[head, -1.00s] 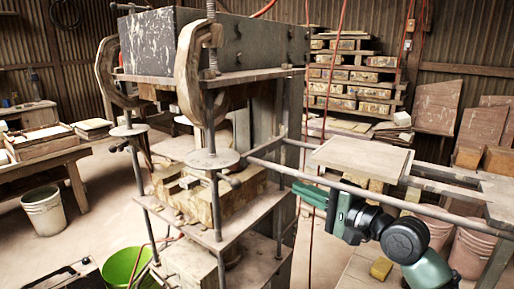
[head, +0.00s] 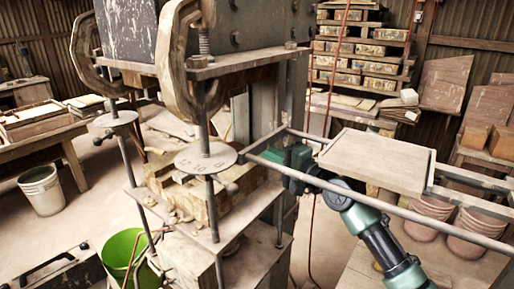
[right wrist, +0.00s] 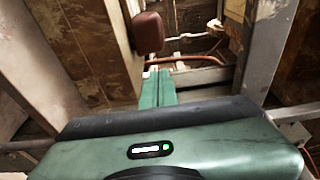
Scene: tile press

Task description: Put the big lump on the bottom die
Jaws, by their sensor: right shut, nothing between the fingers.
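The tile press stands in the middle of the head view. Its lower block (head: 235,203), worn and yellowish, sits under the round plate and looks like the bottom die, but the plate and post hide much of it. I cannot make out a big lump in either view. My right gripper (head: 272,158) reaches in from the right to the press's side, behind the rail, partly hidden. In the right wrist view its green fingers (right wrist: 157,88) are together and empty, pointing in between the press's parts. My left gripper is not in view.
Two metal rails carry a flat board (head: 378,158) beside my right arm. A reddish-brown knob (right wrist: 148,33) on a rod is just beyond the fingertips. A green bucket (head: 122,252) and a white bucket (head: 41,190) stand at the left. Shelves of moulds (head: 360,65) are behind.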

